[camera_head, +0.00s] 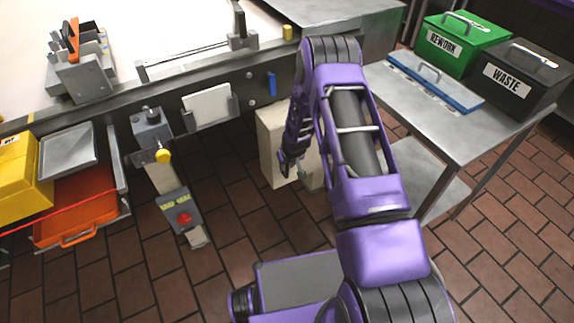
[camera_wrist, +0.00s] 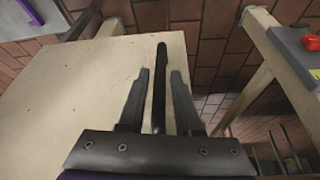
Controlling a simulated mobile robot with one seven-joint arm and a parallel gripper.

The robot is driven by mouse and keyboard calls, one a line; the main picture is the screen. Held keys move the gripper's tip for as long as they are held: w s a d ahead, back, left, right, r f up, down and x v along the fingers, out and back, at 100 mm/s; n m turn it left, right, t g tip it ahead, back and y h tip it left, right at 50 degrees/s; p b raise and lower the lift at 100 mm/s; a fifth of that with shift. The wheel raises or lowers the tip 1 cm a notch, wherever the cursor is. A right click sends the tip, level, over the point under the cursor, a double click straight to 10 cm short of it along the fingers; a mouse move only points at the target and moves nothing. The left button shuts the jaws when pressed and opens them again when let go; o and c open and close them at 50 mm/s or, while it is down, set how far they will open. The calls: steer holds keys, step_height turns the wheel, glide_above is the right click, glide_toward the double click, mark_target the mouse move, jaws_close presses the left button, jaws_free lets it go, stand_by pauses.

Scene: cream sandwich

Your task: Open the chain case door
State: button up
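The chain case is a cream box (camera_head: 273,148) under the line, partly hidden behind my arm. Its cream face (camera_wrist: 95,85) fills the left and middle of the wrist view. A slim dark upright bar (camera_wrist: 161,65), perhaps the door handle, stands near the right edge of that face. My gripper (camera_wrist: 161,78) is open, one finger on each side of the bar, with a visible gap to each. In the head view my gripper (camera_head: 288,167) hangs in front of the case, and its fingers are hard to make out. I cannot see the door's seam clearly.
A steel table (camera_head: 440,125) with a green REWORK bin (camera_head: 462,45) and a dark WASTE bin (camera_head: 515,78) stands at the right. Brick floor is free in front.

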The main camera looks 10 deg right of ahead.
jaws_close()
stand_by(1.1)
